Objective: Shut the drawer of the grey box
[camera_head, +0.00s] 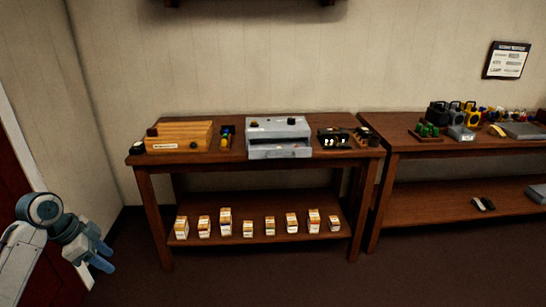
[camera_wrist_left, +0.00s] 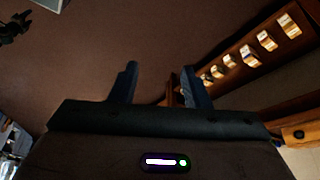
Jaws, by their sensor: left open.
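The grey box (camera_head: 265,131) stands on top of the left wooden table, near its middle. Its drawer (camera_head: 262,153) is at the front, with a dark gap above its front panel, so it looks pulled out somewhat; how far is hard to tell. My left gripper (camera_head: 104,257) is low at the left of the head view, well apart from the box and left of the table. In the left wrist view its two fingers (camera_wrist_left: 160,86) are spread with nothing between them. The grey box is not seen in the wrist view. My right gripper is not in view.
The left table (camera_head: 150,160) also carries a wooden box (camera_head: 185,135) and a black device (camera_head: 333,139) beside the grey box. Its lower shelf (camera_head: 260,228) holds several small cartons. A second table (camera_head: 400,146) stands right. Floor before the tables is clear.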

